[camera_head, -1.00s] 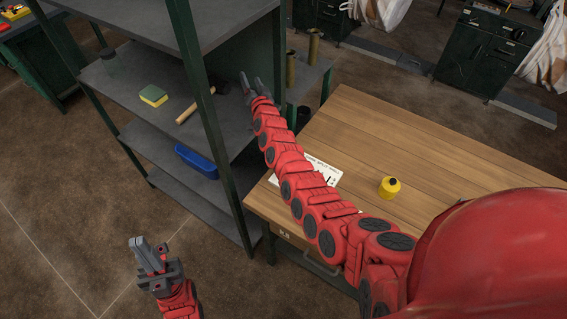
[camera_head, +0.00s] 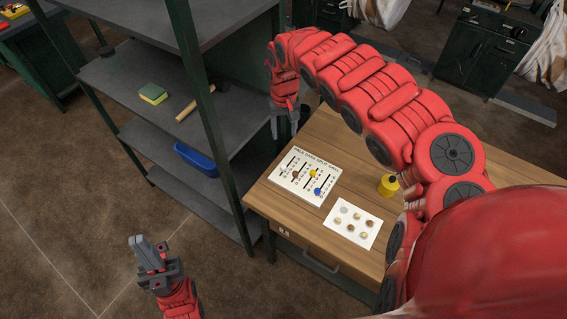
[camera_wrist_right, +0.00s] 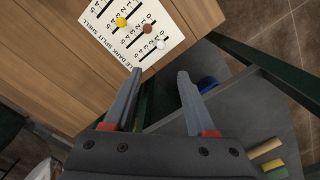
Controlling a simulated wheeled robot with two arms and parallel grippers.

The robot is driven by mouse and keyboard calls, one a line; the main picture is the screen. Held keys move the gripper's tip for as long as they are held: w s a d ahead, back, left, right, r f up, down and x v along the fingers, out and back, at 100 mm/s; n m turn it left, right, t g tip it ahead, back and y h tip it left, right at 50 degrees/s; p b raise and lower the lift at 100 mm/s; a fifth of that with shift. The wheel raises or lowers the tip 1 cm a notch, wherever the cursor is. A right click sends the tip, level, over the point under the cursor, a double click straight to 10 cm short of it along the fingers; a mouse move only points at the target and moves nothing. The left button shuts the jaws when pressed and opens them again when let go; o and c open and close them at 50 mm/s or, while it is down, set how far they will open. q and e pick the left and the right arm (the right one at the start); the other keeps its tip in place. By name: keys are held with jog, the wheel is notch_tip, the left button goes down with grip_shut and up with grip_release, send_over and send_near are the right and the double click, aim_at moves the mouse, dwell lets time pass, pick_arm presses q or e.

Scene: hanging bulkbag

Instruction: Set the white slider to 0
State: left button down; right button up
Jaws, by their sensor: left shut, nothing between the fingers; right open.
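The slider board (camera_head: 305,178) lies on the wooden table. It has several parallel tracks with coloured knobs. In the right wrist view, the white slider (camera_wrist_right: 161,45) is on the track nearest the board's edge, beside the brown slider (camera_wrist_right: 146,29) and the yellow slider (camera_wrist_right: 121,22). The white slider is hard to make out in the head view; the blue slider (camera_head: 318,191) shows there. My right gripper (camera_head: 284,131) points down near the board's far left side, open and empty, its fingers (camera_wrist_right: 160,75) apart from the white slider. My left gripper (camera_head: 141,244) is shut and empty, away from the table.
A card with several round pieces (camera_head: 352,223) and a yellow container (camera_head: 388,185) are on the table. A dark metal shelf (camera_head: 140,78) stands at left, its post close to the table, holding a sponge (camera_head: 153,93), a hammer (camera_head: 187,111) and a blue bin (camera_head: 196,158).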

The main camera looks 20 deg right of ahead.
jog(key=b, duration=0.4)
send_over(283, 166)
notch_tip(283, 166, down, 8)
notch_tip(283, 166, down, 7)
jog(key=shift+s+r+p, duration=0.1)
jog(key=shift+r+p, duration=0.05)
jog(key=shift+p, duration=0.85)
jog(key=shift+f, duration=0.3)
jog(key=shift+d+f, duration=0.1)
jog(key=shift+f, duration=0.55)
grip_shut()
